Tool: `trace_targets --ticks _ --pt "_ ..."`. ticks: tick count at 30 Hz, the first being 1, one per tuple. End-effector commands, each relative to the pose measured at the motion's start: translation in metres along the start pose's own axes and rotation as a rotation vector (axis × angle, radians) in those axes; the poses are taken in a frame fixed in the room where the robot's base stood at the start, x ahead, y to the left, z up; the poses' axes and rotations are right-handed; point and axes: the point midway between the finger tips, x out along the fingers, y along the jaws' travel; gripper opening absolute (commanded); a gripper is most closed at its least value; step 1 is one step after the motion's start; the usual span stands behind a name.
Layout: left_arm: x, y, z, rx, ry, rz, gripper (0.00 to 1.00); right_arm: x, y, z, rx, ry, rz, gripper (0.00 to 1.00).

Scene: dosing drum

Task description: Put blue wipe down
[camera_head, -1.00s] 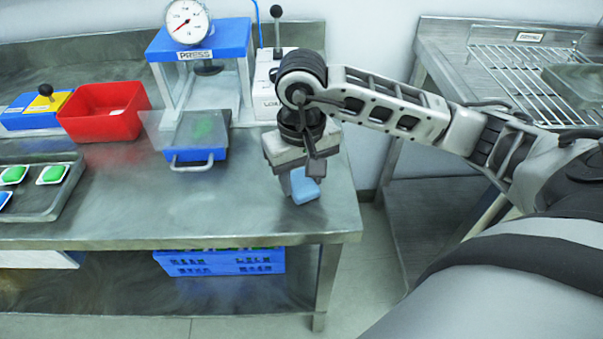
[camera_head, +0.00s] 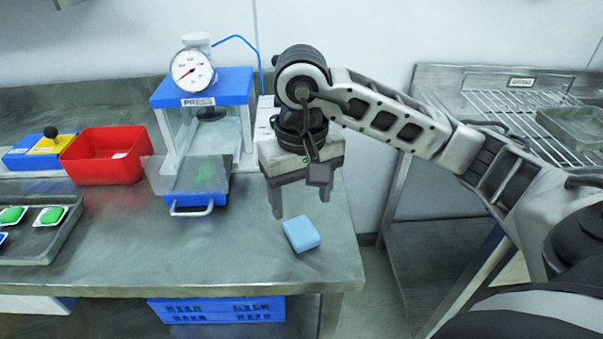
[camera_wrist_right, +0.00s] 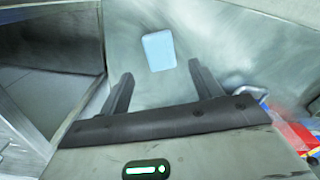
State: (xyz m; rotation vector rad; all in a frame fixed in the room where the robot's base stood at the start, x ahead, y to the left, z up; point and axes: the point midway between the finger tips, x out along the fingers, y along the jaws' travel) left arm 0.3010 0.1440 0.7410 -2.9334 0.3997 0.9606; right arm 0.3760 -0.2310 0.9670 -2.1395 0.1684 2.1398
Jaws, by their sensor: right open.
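The blue wipe (camera_head: 301,234) is a small light blue block lying on the steel table (camera_head: 110,240), near its right front corner. My right gripper (camera_head: 306,207) is open and empty just above and behind the wipe, apart from it. In the right wrist view the wipe (camera_wrist_right: 159,51) lies on the table beyond the two spread fingertips (camera_wrist_right: 160,80), with a gap to both. My left gripper is in neither view.
The press (camera_head: 205,130) with its dial and a tray with a green patch stands left of my gripper. A red bin (camera_head: 103,160) and a tray of green pieces (camera_head: 35,235) are farther left. A wire rack (camera_head: 500,103) stands right, past a gap. A blue crate (camera_head: 215,310) is below the table.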

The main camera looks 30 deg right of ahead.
Motion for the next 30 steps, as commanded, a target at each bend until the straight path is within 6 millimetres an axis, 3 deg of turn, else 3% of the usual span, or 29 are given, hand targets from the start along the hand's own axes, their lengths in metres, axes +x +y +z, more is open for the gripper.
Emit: trace_targets --ticks 3,9,30 --pt "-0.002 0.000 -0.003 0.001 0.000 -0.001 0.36 -0.027 0.000 -0.001 0.000 0.007 0.001 0.64" --pt "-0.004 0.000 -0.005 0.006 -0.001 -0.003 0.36 -0.048 0.000 0.000 -0.001 0.001 0.000 0.64" --pt "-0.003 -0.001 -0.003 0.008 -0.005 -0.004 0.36 -0.051 0.000 0.000 0.000 -0.001 0.000 0.64"
